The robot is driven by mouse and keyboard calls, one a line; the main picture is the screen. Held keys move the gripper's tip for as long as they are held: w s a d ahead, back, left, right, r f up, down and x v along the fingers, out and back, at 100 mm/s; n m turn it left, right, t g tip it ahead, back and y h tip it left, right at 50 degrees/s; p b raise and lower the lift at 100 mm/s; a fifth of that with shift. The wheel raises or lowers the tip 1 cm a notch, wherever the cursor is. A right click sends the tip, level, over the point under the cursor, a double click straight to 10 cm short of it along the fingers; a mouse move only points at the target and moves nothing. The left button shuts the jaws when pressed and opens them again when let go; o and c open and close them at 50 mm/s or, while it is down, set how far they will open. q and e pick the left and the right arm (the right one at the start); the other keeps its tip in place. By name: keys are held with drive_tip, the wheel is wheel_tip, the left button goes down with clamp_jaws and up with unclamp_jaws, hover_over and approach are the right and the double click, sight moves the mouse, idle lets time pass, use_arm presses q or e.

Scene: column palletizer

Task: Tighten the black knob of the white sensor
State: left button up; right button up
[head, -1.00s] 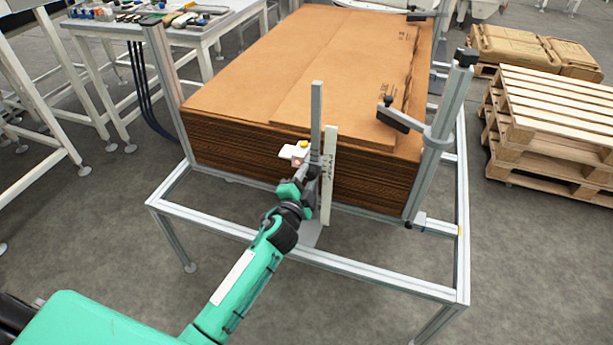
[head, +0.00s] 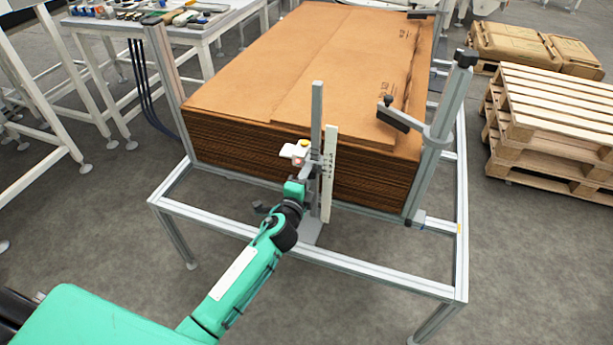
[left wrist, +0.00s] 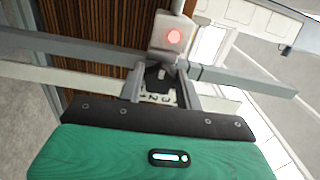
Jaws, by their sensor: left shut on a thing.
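My left gripper (head: 308,178) is just below the sensor, beside the post. In the left wrist view my left gripper (left wrist: 160,82) has its two fingers on either side of the black knob (left wrist: 155,75) and is shut on it. The fingers hide part of the knob. My right gripper is not in view.
The post (head: 316,115) and a white upright scale strip (head: 329,175) stand close to my gripper. Behind them is a tall cardboard stack (head: 300,70) on a metal frame (head: 370,271). Wooden pallets (head: 550,120) stand at the right. A tool table (head: 200,38) is at the back left.

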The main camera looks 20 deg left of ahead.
use_arm(q)
drive_tip(key=o, duration=1)
drive_tip(key=s+b, duration=0.1)
drive_tip(key=s, duration=1.2)
drive_tip(key=shift+s+a, duration=0.2)
drive_tip(key=shift+s, duration=0.2)
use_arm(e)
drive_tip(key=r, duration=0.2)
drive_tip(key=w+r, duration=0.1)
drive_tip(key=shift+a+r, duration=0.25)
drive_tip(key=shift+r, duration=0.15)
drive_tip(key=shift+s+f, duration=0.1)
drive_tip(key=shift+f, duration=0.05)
